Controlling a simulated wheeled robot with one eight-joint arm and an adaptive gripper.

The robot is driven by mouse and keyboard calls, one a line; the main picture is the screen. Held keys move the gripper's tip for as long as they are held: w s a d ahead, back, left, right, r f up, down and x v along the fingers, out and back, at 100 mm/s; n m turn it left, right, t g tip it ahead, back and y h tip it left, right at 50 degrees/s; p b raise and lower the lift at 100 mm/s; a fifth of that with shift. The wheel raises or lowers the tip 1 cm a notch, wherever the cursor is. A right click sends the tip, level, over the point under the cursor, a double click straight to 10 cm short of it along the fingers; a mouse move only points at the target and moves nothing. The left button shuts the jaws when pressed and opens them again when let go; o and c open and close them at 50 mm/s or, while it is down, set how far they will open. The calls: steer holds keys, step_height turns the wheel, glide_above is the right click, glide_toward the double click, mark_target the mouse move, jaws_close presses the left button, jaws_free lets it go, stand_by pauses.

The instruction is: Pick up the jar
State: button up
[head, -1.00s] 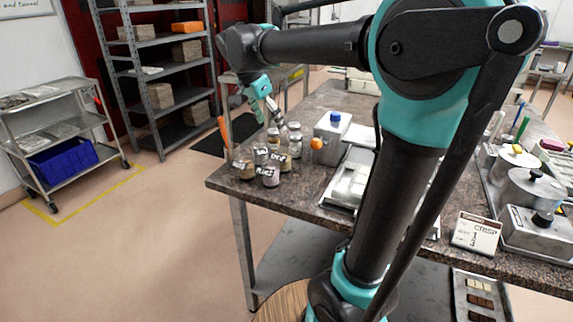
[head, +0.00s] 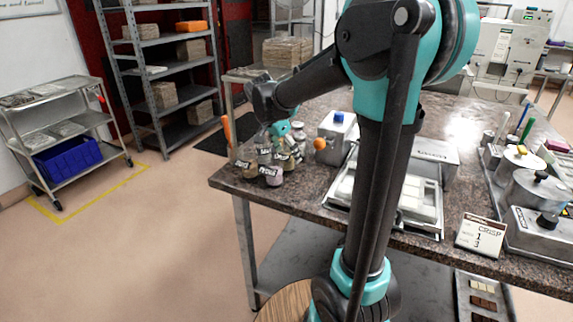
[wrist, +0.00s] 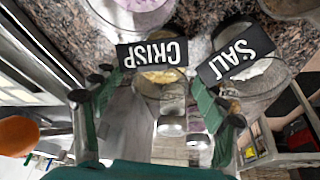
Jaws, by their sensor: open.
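Several small glass jars with black labels stand in a cluster at the table's left corner in the head view. A jar labelled CRISP (wrist: 162,78), with yellow contents, is between or just beyond my fingertips in the wrist view. A jar labelled SALT (wrist: 262,82), with white contents, stands beside it on the right. My gripper (wrist: 155,92) is open, its green fingers pointing at the CRISP jar; I cannot tell whether they touch it. In the head view my gripper (head: 284,133) is low over the back of the cluster, partly hidden by the arm and jars.
A grey box with a blue knob (head: 336,136) and an orange ball (head: 319,144) are close right of the jars. A metal tray (head: 418,206) lies farther right. An orange upright item (head: 227,132) is at the left. The table edge is close in front of the jars.

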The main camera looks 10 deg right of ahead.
steer(key=x, duration=0.3)
steer(key=shift+f, duration=0.1)
steer(key=c, duration=1.4)
step_height(320, 180, up, 20)
steer(key=shift+d+r, duration=0.1)
